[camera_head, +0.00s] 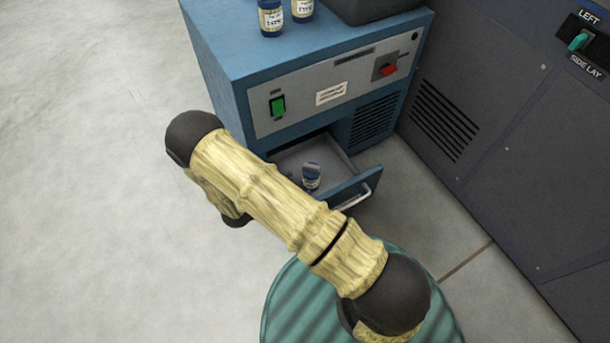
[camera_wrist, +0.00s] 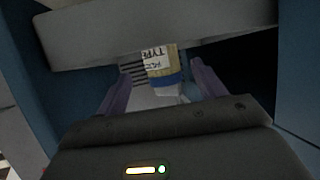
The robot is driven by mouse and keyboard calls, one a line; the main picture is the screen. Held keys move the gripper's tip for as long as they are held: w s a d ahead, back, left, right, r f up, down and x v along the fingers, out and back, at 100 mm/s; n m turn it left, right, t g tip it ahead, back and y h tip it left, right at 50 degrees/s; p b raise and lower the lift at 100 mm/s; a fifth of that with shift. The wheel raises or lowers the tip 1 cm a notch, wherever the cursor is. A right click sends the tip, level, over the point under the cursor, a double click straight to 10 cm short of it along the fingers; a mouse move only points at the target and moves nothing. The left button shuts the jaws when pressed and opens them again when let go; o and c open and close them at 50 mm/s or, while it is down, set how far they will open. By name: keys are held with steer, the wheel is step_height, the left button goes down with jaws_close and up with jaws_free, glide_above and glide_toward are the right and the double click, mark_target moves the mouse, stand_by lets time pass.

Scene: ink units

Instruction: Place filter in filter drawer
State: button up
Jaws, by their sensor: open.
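The filter (camera_head: 311,176), a small cylinder with a white label and blue band, stands in the open filter drawer (camera_head: 352,194) at the front of the blue unit. In the wrist view the filter (camera_wrist: 161,66), with printed letters on its label, shows between the purple fingers of my gripper (camera_wrist: 161,76). The fingers are spread, with visible gaps on both sides of the filter. My arm hides the left and front of the drawer in the head view.
Similar blue bottles (camera_head: 271,18) stand on top of the blue unit (camera_head: 222,45), beside a dark box (camera_head: 372,8). A dark grey machine (camera_head: 520,130) stands close on the right. Open pale floor (camera_head: 90,180) lies to the left.

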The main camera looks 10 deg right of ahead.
steer(key=p+v, duration=0.1)
steer(key=v, duration=0.3)
stand_by(1.5)
